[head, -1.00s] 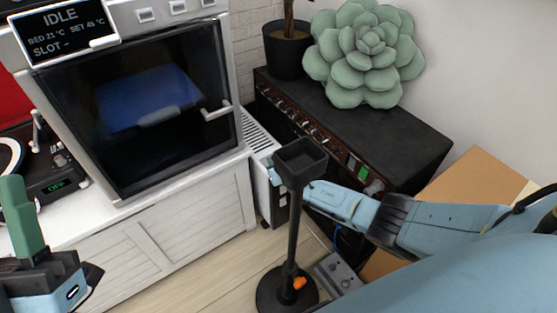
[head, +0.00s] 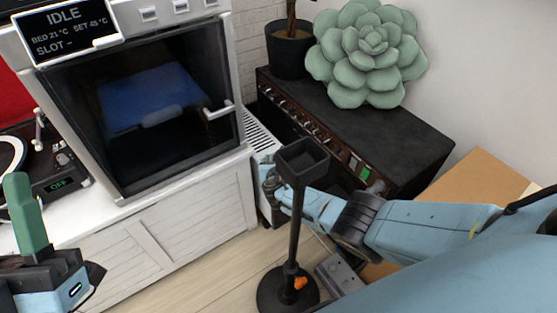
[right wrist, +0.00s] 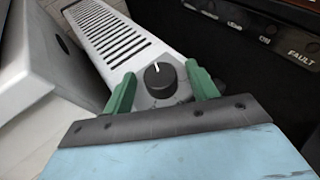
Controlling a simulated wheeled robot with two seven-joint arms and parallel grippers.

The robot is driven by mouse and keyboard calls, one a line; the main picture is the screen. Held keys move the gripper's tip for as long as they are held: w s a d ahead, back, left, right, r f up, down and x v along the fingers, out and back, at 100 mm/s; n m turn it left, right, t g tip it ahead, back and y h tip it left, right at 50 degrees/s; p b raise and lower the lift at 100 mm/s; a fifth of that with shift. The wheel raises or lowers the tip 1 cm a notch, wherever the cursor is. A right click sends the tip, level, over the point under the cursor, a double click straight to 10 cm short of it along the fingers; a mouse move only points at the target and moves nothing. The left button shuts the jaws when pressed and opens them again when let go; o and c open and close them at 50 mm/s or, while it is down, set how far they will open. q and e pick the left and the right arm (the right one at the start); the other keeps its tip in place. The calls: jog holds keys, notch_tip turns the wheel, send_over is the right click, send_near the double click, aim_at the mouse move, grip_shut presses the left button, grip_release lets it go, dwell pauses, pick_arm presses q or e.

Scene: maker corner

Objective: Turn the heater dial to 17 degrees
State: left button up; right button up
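The heater is a narrow white unit with a slotted top grille (right wrist: 100,32), between the white cabinet and a black amplifier; it also shows in the head view (head: 258,137). Its dial (right wrist: 159,80) is a round black knob with a white pointer line, pointing up and slightly left in the right wrist view. No degree marks are readable. My right gripper (right wrist: 160,84) is open, its green fingers on either side of the dial with visible gaps. In the head view it is partly hidden behind a black stand. My left gripper (head: 22,215) is at the far left, away from the heater; its opening is unclear.
The black stand with a square tray (head: 302,158) rises close by my right forearm. The black amplifier (head: 385,140) carries a large succulent (head: 368,55) and a potted plant (head: 290,48). A cabinet (head: 165,235) stands left of the heater; a cardboard box (head: 475,185) lies right.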

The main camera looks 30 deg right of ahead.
jog(key=shift+r, duration=0.1)
jog(key=shift+r+p, duration=0.9)
notch_tip(320, 180, up, 3)
jog(key=shift+f+p, duration=0.1)
jog(key=shift+p, duration=1.15)
pick_arm(q)
jog(key=w+f+g+y+p, duration=0.2)
jog(key=w+f+g+y, duration=0.2)
jog(key=f+g, duration=0.75)
pick_arm(e)
jog(key=shift+r, duration=0.85)
jog(key=shift+r+p, duration=0.55)
jog(key=shift+r, duration=0.35)
jog(key=shift+r+p, duration=0.6)
jog(key=shift+r, duration=0.15)
pick_arm(q)
jog(key=s+a+f+g+y, duration=0.2)
jog(key=s+a+f+g, duration=0.3)
jog(key=f, duration=0.6)
jog(key=shift+s+n+g, duration=0.4)
jog(key=shift+s+g, duration=0.85)
jog(key=shift+g, duration=0.3)
pick_arm(e)
jog(key=shift+r, duration=0.1)
pick_arm(q)
jog(key=shift+r, duration=0.1)
